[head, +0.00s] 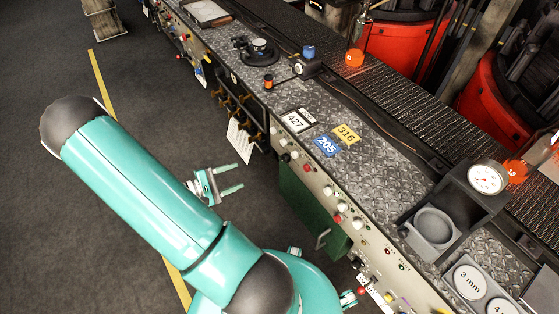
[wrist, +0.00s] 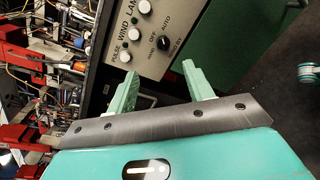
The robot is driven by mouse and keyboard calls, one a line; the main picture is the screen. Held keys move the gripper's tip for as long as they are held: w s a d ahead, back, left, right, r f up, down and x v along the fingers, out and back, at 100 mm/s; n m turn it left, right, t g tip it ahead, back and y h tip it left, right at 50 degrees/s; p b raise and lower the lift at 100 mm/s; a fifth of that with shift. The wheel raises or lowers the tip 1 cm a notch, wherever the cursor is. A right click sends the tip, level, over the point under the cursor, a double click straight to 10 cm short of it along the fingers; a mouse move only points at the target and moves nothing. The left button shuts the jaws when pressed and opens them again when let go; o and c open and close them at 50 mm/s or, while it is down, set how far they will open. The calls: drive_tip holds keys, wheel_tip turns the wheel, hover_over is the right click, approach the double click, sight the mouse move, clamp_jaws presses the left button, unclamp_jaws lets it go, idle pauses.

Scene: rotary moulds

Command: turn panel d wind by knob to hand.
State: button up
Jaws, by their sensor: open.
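In the wrist view, a beige control panel (wrist: 148,65) carries the printed words PULSE, WIND and LAMP beside a column of white knobs. The white knob by WIND (wrist: 135,33) is the middle one. A small dark selector (wrist: 163,43) has HAND, OFF, AUTO and STANDBY printed around it; its exact pointing is too small to tell. No letter d is readable. My gripper (wrist: 160,72) is open and empty, its fingers short of the panel's knobs. In the head view, my gripper (head: 240,176) is above the floor, left of the bench's front panel (head: 322,188).
The long bench (head: 390,165) has a row of knobs and buttons along its front. A green cabinet door (head: 310,208) with a handle is below the panel. Cables and red parts (wrist: 45,85) fill the left of the wrist view.

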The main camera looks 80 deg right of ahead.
sight(285, 159)
drive_tip(key=s+d+f+n+h, duration=0.1)
drive_tip(key=s+d+f, duration=0.3)
drive_tip(key=s+d, duration=0.8)
drive_tip(key=shift+d+n+h, duration=0.4)
drive_tip(key=shift+h, duration=0.2)
drive_tip(key=c, duration=1)
